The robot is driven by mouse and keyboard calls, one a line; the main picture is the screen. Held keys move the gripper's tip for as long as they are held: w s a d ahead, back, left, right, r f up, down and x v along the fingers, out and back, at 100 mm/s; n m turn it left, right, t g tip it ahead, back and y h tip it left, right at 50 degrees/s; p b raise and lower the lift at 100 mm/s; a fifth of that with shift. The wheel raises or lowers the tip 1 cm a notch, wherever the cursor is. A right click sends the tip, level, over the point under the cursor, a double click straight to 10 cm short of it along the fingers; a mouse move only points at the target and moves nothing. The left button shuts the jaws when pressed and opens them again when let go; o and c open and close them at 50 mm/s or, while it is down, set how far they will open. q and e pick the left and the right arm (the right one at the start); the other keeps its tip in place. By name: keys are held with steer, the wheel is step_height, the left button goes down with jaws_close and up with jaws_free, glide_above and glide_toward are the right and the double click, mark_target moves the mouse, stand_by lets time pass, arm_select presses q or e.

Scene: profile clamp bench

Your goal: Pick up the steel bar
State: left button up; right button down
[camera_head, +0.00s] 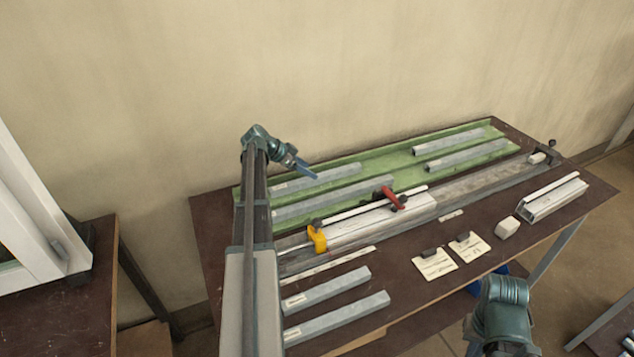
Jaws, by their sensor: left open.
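Several grey metal bars lie on the bench; I cannot tell which is the steel bar. Two lie at the front left, an upper one (327,289) and a lower one (337,318). Others lie in the green tray (377,158): a far-left bar (318,181), a near-left bar (335,198), a far-right bar (448,142) and a near-right bar (467,155). My left gripper (309,173) is open and shows over the far-left bar in the picture. Its height above that bar is unclear. My right arm shows at the bottom right, its gripper out of sight.
A long clamp fixture (385,219) runs along the bench, with a red handle (392,197) and a yellow clamp (317,238). Two labelled cards (435,264), a pale block (507,227) and a profile piece (553,198) lie at the right. A wall stands behind.

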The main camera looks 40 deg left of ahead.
arm_select(q)
steer(key=w+f+b, duration=0.1)
steer(key=f+b, duration=0.1)
steer(key=w+f+b, duration=0.1)
steer(key=f+b, duration=0.1)
steer(key=shift+w+d+f, duration=0.1)
steer(key=shift+w+d, duration=0.2)
steer(key=shift+w, duration=0.05)
steer(key=shift+w+f, duration=0.1)
steer(key=shift+w, duration=0.1)
steer(key=shift+d, duration=0.1)
jaws_close()
